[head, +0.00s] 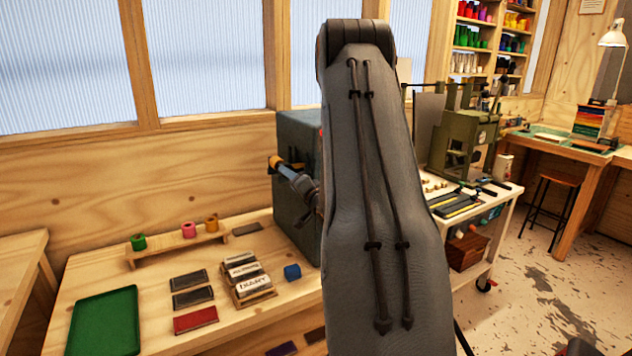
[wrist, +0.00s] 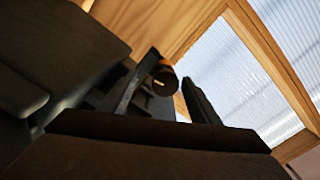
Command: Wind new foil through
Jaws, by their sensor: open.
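A blue-grey machine housing (head: 295,232) stands on the bench, partly behind my arm. A part with an orange end (head: 273,162) and a blue rod sticks out at its left side. In the wrist view my gripper (wrist: 170,68) is open. A dark round knob or roll end (wrist: 162,82) with an orange edge shows between its fingers; contact cannot be told. My arm hides most of the machine's front.
A green tray (head: 104,322), dark and red pads (head: 195,319), a wooden holder with lettered blocks (head: 254,296) and a blue block (head: 292,272) lie on the bench. A cart (head: 476,232) with a green press (head: 462,145) stands right of my arm. Floor shows at right.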

